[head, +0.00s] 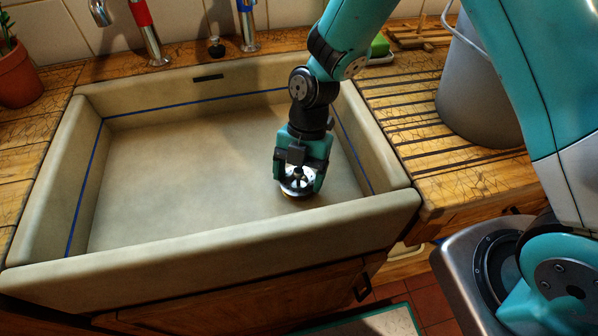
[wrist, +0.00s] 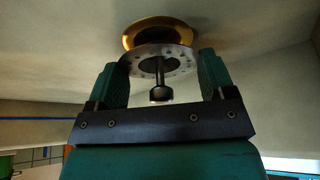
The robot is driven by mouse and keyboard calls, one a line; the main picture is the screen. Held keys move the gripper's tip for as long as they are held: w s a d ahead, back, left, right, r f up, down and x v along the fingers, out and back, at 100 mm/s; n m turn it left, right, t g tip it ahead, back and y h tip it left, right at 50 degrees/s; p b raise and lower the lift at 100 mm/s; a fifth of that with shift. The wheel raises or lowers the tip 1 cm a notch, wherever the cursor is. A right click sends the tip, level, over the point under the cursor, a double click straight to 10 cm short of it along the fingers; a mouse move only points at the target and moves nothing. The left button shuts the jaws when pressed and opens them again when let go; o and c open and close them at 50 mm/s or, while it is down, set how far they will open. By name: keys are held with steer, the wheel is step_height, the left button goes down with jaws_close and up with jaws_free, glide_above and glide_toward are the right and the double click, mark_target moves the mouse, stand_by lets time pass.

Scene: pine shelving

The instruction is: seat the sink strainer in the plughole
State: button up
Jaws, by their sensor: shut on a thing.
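The sink strainer (wrist: 178,66) is a perforated silver disc with a dark central stem and knob. It sits between the two teal fingers of my gripper (wrist: 162,75), which is shut on it. In the head view my gripper (head: 299,178) points down into the right part of the sink, with the strainer (head: 297,188) at its tips. The brass-rimmed plughole (wrist: 160,28) shows just beyond the disc in the wrist view. I cannot tell whether the two touch.
The pale sink (head: 190,165) is otherwise empty, with clear floor left of my gripper. Its right wall and front rim are close to the arm. Taps (head: 146,32) stand behind; a grey bucket (head: 478,95) stands on the right drainboard.

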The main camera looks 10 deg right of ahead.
steer(key=shift+f+b, duration=0.4)
steer(key=shift+f, duration=0.2)
steer(key=o, duration=0.9)
steer(key=v, duration=1.7)
steer(key=shift+r, duration=0.25)
steer(key=s+r+m+t+p, duration=0.1)
steer(key=s+r+m, duration=0.3)
steer(key=s+m, duration=0.2)
steer(key=s+d+r+m+t+y+p, duration=0.1)
steer(key=s+r+m+p, duration=0.1)
steer(key=s+r+m, duration=0.3)
steer(key=s+d+r+m+t+p, duration=0.1)
steer(key=s+r+m+p, duration=0.1)
steer(key=s+r+m, duration=0.2)
steer(key=shift+s+d+r+m+t+y, duration=0.15)
steer(key=shift+s+m, duration=0.45)
steer(key=shift+m, duration=0.6)
steer(key=shift+s+a+r+m+t+y, duration=0.1)
steer(key=shift+s+m, duration=0.55)
steer(key=shift+m, duration=0.55)
steer(key=shift+s+d+r+m+t+y, duration=0.15)
steer(key=shift+s+m, duration=0.45)
steer(key=shift+m, duration=0.6)
